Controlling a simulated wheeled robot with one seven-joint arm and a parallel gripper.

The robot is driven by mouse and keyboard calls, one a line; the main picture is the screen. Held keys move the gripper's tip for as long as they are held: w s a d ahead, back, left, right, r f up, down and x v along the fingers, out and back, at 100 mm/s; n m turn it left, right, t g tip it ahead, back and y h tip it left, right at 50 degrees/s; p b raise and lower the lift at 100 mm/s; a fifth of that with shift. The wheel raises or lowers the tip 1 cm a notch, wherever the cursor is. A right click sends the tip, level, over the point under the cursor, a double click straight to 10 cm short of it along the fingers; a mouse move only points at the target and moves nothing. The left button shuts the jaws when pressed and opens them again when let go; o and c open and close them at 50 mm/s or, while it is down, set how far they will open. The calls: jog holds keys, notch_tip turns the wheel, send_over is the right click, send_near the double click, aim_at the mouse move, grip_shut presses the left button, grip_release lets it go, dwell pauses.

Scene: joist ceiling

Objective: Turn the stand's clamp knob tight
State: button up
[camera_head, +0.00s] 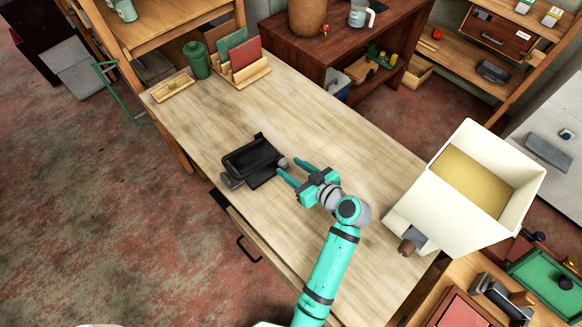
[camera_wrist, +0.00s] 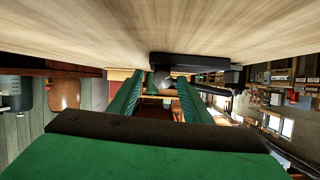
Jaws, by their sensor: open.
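The black stand (camera_head: 253,160) sits on the wooden workbench (camera_head: 330,130), near its front edge. A small grey clamp knob (camera_head: 283,162) sticks out from the stand's right side. My gripper (camera_head: 288,165) is low over the bench at the right of the stand, with its two teal fingers pointing at the knob. In the wrist view, which shows the bench at the top, the knob (camera_wrist: 162,80) appears between the tips of the open fingers (camera_wrist: 160,77). The stand (camera_wrist: 195,62) is just beyond. Finger contact with the knob cannot be told.
A cream hopper box (camera_head: 415,205) stands on the bench's right end. A green canister (camera_head: 197,60), a wooden tray (camera_head: 172,88) and a file rack (camera_head: 243,75) stand at the far left end. The bench between is clear.

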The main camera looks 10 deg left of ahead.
jog(key=shift+a+f, duration=0.15)
jog(key=shift+a, duration=0.35)
jog(key=c, duration=1.1)
jog(key=shift+o, duration=0.2)
jog(key=shift+w+d+m+g+y, duration=0.2)
jog(key=shift+m+g+y, duration=0.3)
jog(key=shift+m, duration=0.5)
jog(key=o, duration=1.1)
jog(key=shift+c, duration=0.2)
jog(key=shift+s, duration=0.1)
jog(key=shift+v, duration=3.85)
jog(key=shift+d, duration=0.1)
